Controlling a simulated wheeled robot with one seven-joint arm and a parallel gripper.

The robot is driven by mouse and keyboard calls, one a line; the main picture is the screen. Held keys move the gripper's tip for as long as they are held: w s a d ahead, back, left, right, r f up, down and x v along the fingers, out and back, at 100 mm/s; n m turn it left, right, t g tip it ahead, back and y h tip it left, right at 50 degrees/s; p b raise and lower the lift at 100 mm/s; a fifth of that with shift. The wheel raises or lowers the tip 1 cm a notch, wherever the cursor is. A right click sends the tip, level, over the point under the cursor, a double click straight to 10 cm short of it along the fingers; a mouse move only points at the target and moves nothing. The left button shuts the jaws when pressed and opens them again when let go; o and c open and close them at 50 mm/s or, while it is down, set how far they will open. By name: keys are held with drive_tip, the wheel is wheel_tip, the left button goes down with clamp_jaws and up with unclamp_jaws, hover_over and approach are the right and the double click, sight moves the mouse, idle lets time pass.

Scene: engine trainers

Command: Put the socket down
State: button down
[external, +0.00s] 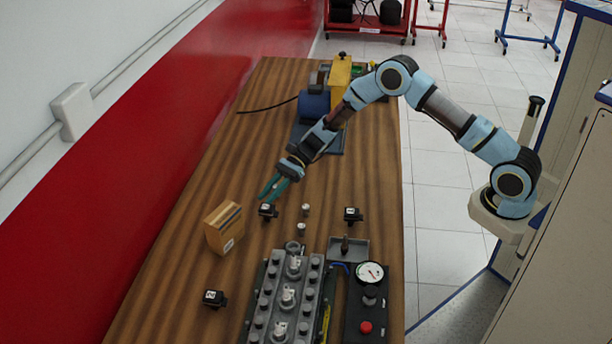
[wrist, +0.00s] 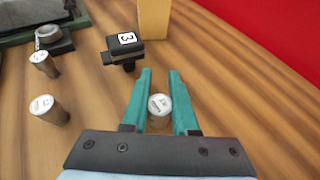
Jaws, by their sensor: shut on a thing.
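My gripper (wrist: 160,76) has its two teal fingers on either side of a short silver socket (wrist: 159,105) with a printed white top. The socket sits upright between the fingers, toward their base. In the external view my gripper (external: 268,194) is over the wooden table, just above a black numbered block; the held socket cannot be made out there. Two more silver sockets stand on the table: one nearer the engine block (external: 301,229) and one behind it (external: 305,209). Both also show at the left of the wrist view (wrist: 47,109), (wrist: 43,63).
The black block marked 3 (wrist: 125,46) stands just ahead of my fingertips.

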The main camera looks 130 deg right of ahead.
wheel_tip(320, 180, up, 8)
drive_tip(key=f+b, duration=0.1)
drive_tip(key=b, duration=0.4)
hover_over(305, 195)
drive_tip(key=shift+m+h, duration=0.3)
wheel_tip(305, 195, down, 4)
drive_tip(key=shift+d, duration=0.1)
drive_tip(key=shift+f, duration=2.05)
drive_tip(key=shift+f, duration=0.2)
drive_tip(key=c, duration=0.7)
unclamp_jaws()
drive_tip(key=shift+r, duration=0.1)
